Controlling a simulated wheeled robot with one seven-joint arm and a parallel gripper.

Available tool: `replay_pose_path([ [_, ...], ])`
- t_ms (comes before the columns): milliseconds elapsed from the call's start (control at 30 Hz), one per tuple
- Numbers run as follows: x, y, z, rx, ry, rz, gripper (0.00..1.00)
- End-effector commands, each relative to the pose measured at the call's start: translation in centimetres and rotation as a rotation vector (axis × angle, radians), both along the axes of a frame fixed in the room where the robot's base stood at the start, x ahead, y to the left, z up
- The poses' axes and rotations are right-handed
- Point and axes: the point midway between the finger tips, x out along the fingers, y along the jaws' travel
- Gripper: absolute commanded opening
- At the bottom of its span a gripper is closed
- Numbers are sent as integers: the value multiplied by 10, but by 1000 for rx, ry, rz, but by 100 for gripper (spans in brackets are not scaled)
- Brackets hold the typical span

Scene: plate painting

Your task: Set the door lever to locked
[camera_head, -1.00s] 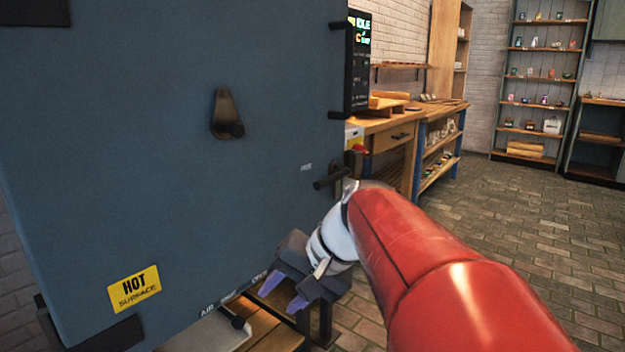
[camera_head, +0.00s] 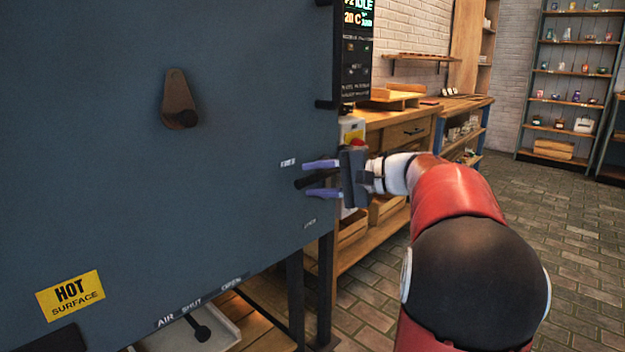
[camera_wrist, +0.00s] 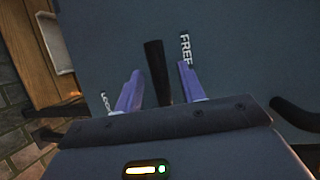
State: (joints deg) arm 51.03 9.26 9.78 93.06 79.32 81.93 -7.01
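The door lever (camera_head: 312,181) is a black handle at the right edge of the large blue-grey kiln door (camera_head: 120,160). A label reading FREE (camera_head: 288,163) sits above and left of it, and a partly readable label (camera_head: 309,223) sits below. My gripper (camera_head: 321,179) is open, with one purple finger above and one below the lever. In the wrist view the lever (camera_wrist: 157,70) stands between the two fingers (camera_wrist: 162,92), with gaps on both sides. It points close to the FREE label (camera_wrist: 186,50); the other label (camera_wrist: 105,102) is partly hidden by a finger.
A brown pivoting cover (camera_head: 177,98) is on the door, with a yellow HOT SURFACE sign (camera_head: 70,295) low left. A small air lever (camera_head: 200,330) sits beneath. A control panel (camera_head: 356,60) and wooden workbench (camera_head: 400,125) stand behind. Floor at right is clear.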

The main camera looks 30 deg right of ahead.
Motion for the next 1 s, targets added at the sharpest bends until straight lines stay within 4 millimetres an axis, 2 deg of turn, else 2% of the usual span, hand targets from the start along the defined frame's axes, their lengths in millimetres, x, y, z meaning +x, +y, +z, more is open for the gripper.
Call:
replay_pose_path([
  [133, 7, 7, -2, 0, 0, 0, 40],
  [400, 8, 8, -2, -1, 1, 0, 40],
  [700, 8, 8, -2, -1, 1, 0, 0],
  [1000, 9, 8, -3, -4, -1, 0, 0],
])
